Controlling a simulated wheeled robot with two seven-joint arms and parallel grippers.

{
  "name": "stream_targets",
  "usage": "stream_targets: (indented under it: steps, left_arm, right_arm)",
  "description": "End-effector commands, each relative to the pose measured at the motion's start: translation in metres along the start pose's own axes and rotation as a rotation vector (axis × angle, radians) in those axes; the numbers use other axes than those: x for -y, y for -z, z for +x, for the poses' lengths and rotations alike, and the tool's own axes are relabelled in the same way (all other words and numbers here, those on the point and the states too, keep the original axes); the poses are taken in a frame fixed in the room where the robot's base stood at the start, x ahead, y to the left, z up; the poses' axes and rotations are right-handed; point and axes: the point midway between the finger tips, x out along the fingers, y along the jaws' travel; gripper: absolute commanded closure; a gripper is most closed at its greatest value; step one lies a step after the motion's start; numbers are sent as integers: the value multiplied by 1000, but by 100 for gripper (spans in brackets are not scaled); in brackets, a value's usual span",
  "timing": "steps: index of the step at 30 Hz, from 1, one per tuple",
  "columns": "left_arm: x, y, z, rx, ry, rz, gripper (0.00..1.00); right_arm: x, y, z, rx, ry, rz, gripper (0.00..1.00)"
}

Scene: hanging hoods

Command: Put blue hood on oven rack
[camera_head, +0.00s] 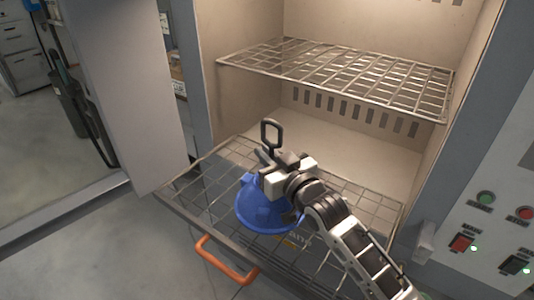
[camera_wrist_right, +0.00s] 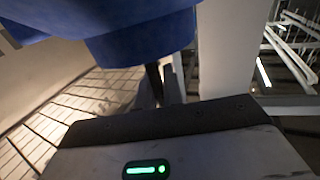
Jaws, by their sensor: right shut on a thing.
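The blue hood (camera_head: 262,212) is over the pulled-out lower oven rack (camera_head: 190,190), roughly upright, with a dark loop (camera_head: 271,134) at its top. I cannot tell whether its rim touches the wires. My right gripper (camera_head: 272,172) is shut on the hood's upper part, below the loop, and hides some of the hood. In the right wrist view the blue hood (camera_wrist_right: 140,35) fills the top, close to the fingers (camera_wrist_right: 165,88). My left gripper is not in view.
An orange handle (camera_head: 226,262) is at the rack's front edge. An upper wire rack (camera_head: 340,75) spans the oven above. The open door (camera_head: 120,90) stands at left, and a panel with buttons (camera_head: 486,198) at right. Bare wires show left of the hood.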

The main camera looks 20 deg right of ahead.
Motion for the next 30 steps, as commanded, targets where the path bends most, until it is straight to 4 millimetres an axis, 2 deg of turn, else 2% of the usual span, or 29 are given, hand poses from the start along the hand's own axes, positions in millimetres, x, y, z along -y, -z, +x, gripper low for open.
stream_targets:
  steps: [7,9,10,21,26,30]
  left_arm:
    - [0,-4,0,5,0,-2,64]
    - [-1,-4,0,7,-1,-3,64]
    - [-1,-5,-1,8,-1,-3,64]
    - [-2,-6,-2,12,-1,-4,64]
    - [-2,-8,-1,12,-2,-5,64]
    - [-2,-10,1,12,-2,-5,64]
  right_arm:
    - [0,-1,0,-4,0,0,100]
    - [0,-2,0,0,0,0,77]
    - [0,-2,0,0,0,0,69]
    - [0,1,-2,0,0,0,69]
    - [0,-1,-27,1,0,0,69]
    - [0,-2,-59,3,0,-1,69]
